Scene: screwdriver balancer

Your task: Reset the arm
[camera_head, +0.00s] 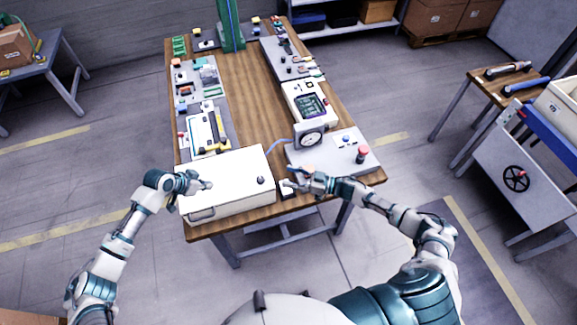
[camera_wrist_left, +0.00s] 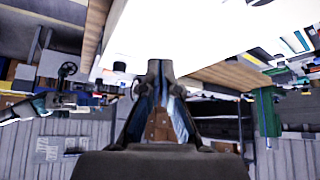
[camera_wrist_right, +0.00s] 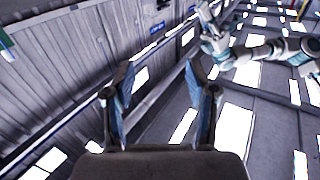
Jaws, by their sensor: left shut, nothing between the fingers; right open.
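My left gripper (camera_head: 205,186) is at the left part of the white box (camera_head: 235,190) on the near end of the wooden table. I cannot tell whether it touches the box. In the left wrist view its fingertips (camera_wrist_left: 160,68) are together, with nothing held between them. My right gripper (camera_head: 286,185) is over the table's near edge, just right of the white box, by a small black and white piece (camera_head: 287,194). In the right wrist view its fingers (camera_wrist_right: 160,75) are spread apart and empty. Both arms reach forward from my body.
A grey panel (camera_head: 353,168) with a red knob (camera_head: 361,154) and a round gauge (camera_head: 311,138) stand right of my right gripper. Devices line both table sides; the wooden middle (camera_head: 245,90) is clear. A green post (camera_head: 230,25) rises at the back. A side table (camera_head: 500,92) stands right.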

